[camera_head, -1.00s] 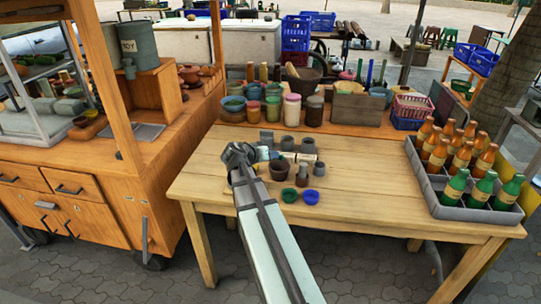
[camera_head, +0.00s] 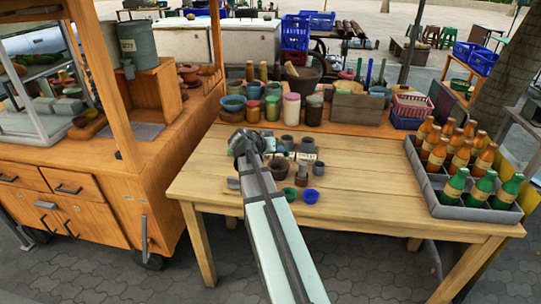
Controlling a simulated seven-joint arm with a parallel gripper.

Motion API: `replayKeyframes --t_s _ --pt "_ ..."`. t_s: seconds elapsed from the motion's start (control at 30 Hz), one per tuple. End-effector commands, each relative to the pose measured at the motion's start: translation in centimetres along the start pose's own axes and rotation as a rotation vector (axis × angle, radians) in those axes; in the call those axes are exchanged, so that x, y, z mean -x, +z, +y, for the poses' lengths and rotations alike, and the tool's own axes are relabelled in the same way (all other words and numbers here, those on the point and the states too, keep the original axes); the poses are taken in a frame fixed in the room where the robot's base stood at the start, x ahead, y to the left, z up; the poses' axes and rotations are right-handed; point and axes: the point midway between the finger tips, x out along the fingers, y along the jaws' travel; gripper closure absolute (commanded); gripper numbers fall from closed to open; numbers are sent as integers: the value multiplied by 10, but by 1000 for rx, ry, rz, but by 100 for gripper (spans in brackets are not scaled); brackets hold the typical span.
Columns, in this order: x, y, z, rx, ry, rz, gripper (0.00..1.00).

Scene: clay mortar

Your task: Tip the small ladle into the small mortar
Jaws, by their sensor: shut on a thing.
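My gripper (camera_head: 243,141) is over the left part of the wooden table, seen from behind. Its fingertips are mostly hidden by its own body. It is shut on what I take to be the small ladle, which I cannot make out. A small dark brown bowl (camera_head: 279,168), likely the small mortar, stands on the table just right of my arm and nearer than the gripper. My arm partly covers its left side. I cannot see its contents.
Several small grey cups (camera_head: 308,145) stand right of the gripper. A green bowl (camera_head: 289,195), a blue bowl (camera_head: 311,197) and a brown jar (camera_head: 302,177) are nearer. Jars (camera_head: 292,111) line the back. A bottle crate (camera_head: 446,207) stands right; the table between is clear.

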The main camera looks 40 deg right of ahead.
Motion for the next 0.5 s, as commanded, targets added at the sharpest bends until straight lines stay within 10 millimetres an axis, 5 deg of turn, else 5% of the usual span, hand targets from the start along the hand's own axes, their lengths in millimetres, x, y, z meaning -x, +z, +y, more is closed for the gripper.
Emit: replayKeyframes --t_s 0.27,0.5 --pt "-4 -37 14 -38 -4 -103 100" --pt "3 -9 -11 -3 -92 -167 100"
